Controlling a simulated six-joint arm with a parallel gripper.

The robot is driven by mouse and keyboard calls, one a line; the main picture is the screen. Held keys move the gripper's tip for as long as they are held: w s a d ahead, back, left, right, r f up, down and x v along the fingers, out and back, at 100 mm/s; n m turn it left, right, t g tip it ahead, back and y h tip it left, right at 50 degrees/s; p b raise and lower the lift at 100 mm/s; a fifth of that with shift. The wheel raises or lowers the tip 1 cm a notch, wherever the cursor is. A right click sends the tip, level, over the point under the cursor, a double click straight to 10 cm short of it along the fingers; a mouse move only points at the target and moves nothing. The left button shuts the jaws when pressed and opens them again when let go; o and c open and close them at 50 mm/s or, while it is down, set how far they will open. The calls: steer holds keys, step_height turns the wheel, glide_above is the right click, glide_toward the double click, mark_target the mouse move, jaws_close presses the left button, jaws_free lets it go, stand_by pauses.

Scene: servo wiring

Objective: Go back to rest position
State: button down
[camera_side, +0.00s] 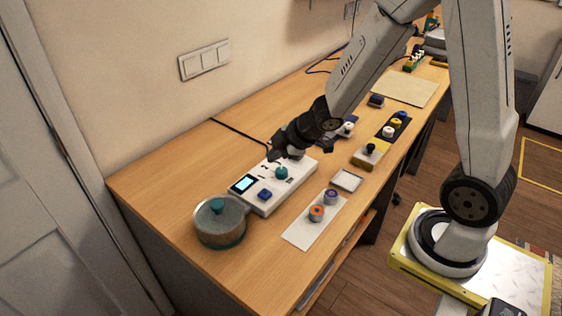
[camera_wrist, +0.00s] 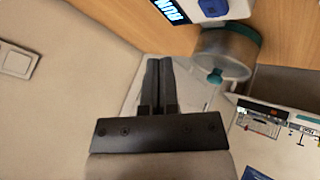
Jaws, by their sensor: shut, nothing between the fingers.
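My gripper (camera_side: 276,152) is in the air above the back part of the white control box in the side view. In the wrist view my gripper (camera_wrist: 160,62) has its two dark fingers together with nothing between them. The white control box (camera_side: 262,209) lies on the wooden table with a lit screen, a blue button and a teal knob. It also shows at the top of the wrist view (camera_wrist: 236,8), where its screen shows lettering. The gripper partly hides the far end of the box in the side view.
A round clear container (camera_side: 220,228) with a teal knob stands at the table's near left corner. A white plate (camera_side: 302,236) with two small cylinders, a small white tray (camera_side: 346,180) and a yellow block (camera_side: 367,159) lie to the right. The wall (camera_side: 150,90) is behind the table.

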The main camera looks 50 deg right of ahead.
steer(key=s+a+m+g+h, duration=0.1)
steer(key=s+m+g, duration=0.4)
steer(key=s+m, duration=0.6)
steer(key=shift+s+r+m+h, duration=0.4)
steer(key=shift+m+h, duration=0.1)
steer(key=shift+h, duration=0.2)
